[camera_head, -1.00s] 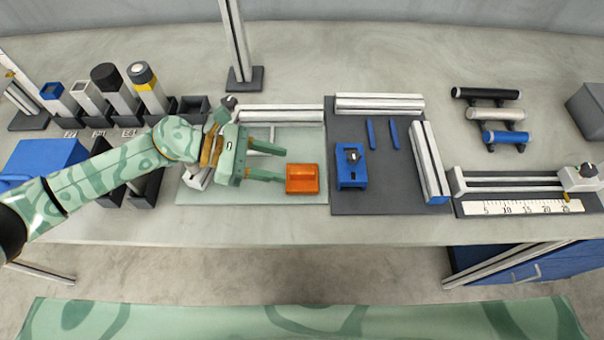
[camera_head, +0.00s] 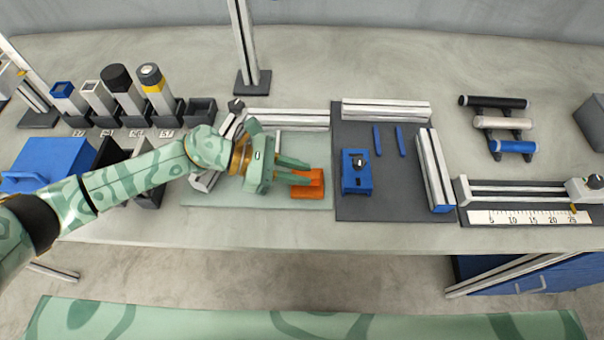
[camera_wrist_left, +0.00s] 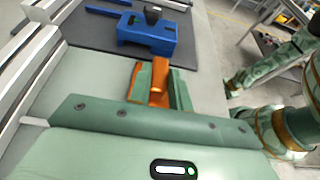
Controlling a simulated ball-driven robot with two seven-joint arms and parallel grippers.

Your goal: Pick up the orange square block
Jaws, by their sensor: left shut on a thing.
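The orange square block (camera_head: 308,192) is at the right side of the pale mat (camera_head: 240,200), with its upper part partly hidden by the fingers. My left gripper (camera_head: 308,175) reaches it from the left and is shut on it. In the left wrist view the orange block (camera_wrist_left: 160,78) shows between the two green fingers of the left gripper (camera_wrist_left: 158,90). I cannot tell whether the block still touches the mat. My right gripper is not in view.
A dark mat (camera_head: 400,205) just right carries a blue block with a black knob (camera_head: 356,178), blue strips and metal bars. A metal bar (camera_head: 288,118) lies behind the pale mat. Upright cylinders and blocks in holders stand back left. The table front is clear.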

